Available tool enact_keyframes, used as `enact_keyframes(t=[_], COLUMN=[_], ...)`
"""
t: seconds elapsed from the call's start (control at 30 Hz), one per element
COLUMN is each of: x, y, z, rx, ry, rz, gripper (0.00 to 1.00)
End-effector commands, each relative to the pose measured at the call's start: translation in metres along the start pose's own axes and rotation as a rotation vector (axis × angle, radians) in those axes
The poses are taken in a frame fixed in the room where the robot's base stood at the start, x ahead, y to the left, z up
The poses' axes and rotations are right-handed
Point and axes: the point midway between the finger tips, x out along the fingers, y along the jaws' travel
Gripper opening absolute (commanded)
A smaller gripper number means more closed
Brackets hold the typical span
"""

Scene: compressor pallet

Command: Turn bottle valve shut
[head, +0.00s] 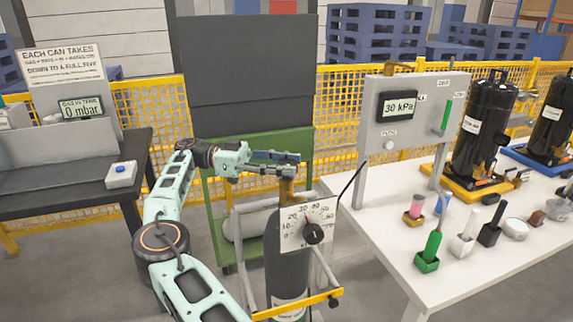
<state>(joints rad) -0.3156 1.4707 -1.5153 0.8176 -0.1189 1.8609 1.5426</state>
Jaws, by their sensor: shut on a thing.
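A dark grey gas bottle (287,262) stands upright in a grey trolley frame. The brass-coloured bottle valve (288,190) is on top of it. My gripper (290,164) reaches in from the left, level, and is shut on the top of the valve. The fingers hide most of the valve's handle, so its turn position cannot be read. A white dial plate (294,238) with a black knob (313,233) sits in front of the bottle's neck, with a scale up to about 60. A display (400,106) on the grey panel reads 30 kPa.
A white table (385,265) on the right holds coloured-handled tools and black compressors (484,130). A dark bench (60,190) on the left has a 0 mbar display (81,107). A green cart (215,195) and yellow fence (340,95) stand behind. A yellow-orange bar (300,304) crosses the trolley's front.

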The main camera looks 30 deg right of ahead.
Motion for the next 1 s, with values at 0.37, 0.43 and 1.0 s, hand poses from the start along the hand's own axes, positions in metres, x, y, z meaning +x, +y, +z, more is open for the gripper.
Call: enact_keyframes(t=[0.37, 0.43, 1.0], x=[0.000, 0.000, 0.000], y=[0.000, 0.000, 0.000], z=[0.000, 0.000, -0.051], rx=[0.000, 0.000, 0.003], ry=[0.000, 0.000, -0.003], rz=[-0.001, -0.001, -0.002], gripper=[0.55, 0.56, 0.56])
